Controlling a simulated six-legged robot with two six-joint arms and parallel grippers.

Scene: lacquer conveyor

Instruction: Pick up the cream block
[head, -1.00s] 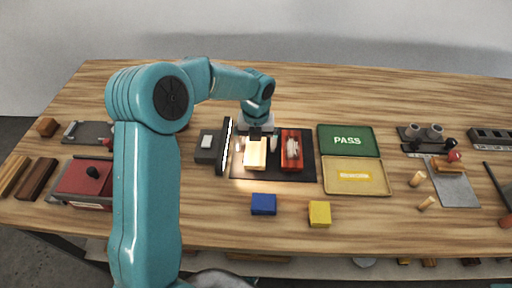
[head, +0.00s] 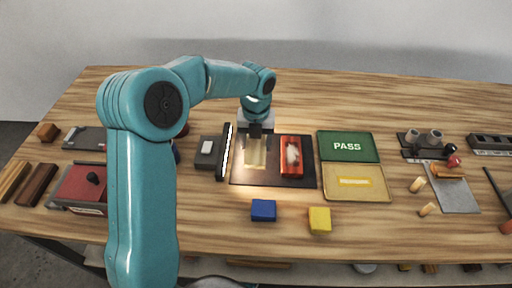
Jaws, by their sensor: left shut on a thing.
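The cream block (head: 255,153) is at the left part of a dark mat (head: 265,181), under a bright light. My left gripper (head: 255,146) comes down over it from behind, with its fingers shut on the block's sides. I cannot tell whether the block touches the mat or is slightly raised. My right gripper is not in view.
A red block-like piece (head: 291,168) with a pale patch lies just right on the mat. A dark upright panel (head: 225,152) stands close on the left. Green PASS (head: 347,132) and yellow (head: 330,184) trays lie right. Blue (head: 263,210) and yellow (head: 319,220) blocks are in front.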

